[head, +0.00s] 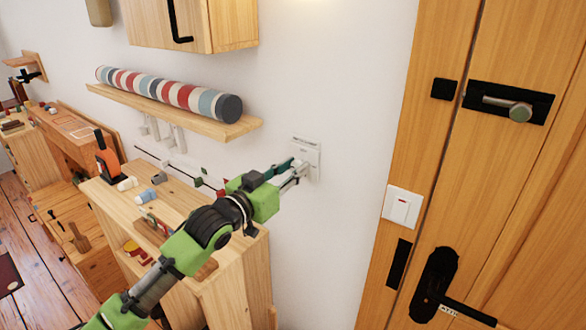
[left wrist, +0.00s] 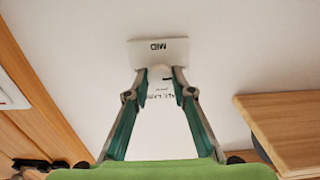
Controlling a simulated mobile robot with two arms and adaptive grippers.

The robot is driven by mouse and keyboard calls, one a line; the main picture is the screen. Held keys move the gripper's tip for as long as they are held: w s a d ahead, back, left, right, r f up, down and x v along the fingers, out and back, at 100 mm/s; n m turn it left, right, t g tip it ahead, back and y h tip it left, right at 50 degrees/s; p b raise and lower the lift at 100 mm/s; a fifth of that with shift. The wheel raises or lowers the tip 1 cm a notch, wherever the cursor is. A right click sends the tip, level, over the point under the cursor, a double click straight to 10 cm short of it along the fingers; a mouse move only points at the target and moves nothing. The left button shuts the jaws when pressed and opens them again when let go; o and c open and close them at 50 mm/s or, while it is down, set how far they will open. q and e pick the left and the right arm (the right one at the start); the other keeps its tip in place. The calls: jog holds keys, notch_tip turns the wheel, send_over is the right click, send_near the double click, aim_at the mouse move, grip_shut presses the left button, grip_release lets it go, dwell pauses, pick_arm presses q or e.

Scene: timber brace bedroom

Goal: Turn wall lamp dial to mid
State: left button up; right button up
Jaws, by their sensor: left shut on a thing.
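A small white wall plate (head: 306,146), which I take to be the lamp dial's plate, is on the white wall right of the shelf. In the left wrist view the plate (left wrist: 138,54) has the word "MID" upside down. My left gripper (head: 300,169) reaches the plate from the left, with its fingertips at its lower part. In the left wrist view the gripper (left wrist: 162,78) has its two green-padded fingers on either side of a small pale part, the dial, and is shut on it. The fingertips partly hide the dial, and its pointing cannot be read. My right gripper is not in view.
A wooden shelf (head: 215,124) with a striped roll (head: 170,92) is left of the plate. Below my left arm stands a wooden cabinet (head: 230,270) with small items. A wooden door (head: 510,180) and a white switch (head: 402,206) are to the right. Bare wall lies between.

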pick_arm(q)
jog(key=n+p, duration=0.2)
jog(key=n, duration=0.1)
jog(key=shift+r, duration=0.1)
jog(key=n+p, duration=0.2)
jog(key=n, duration=0.2)
jog(key=shift+w+n, duration=0.1)
jog(key=shift+n, duration=0.3)
jog(key=n+p, duration=0.2)
jog(key=n, duration=0.3)
jog(key=shift+a+p, duration=0.1)
jog(key=shift+p, duration=0.25)
jog(key=shift+f+n+p, duration=0.2)
jog(key=shift+n+p, duration=0.65)
jog(key=shift+n, duration=1.65)
jog(key=o, duration=1.1)
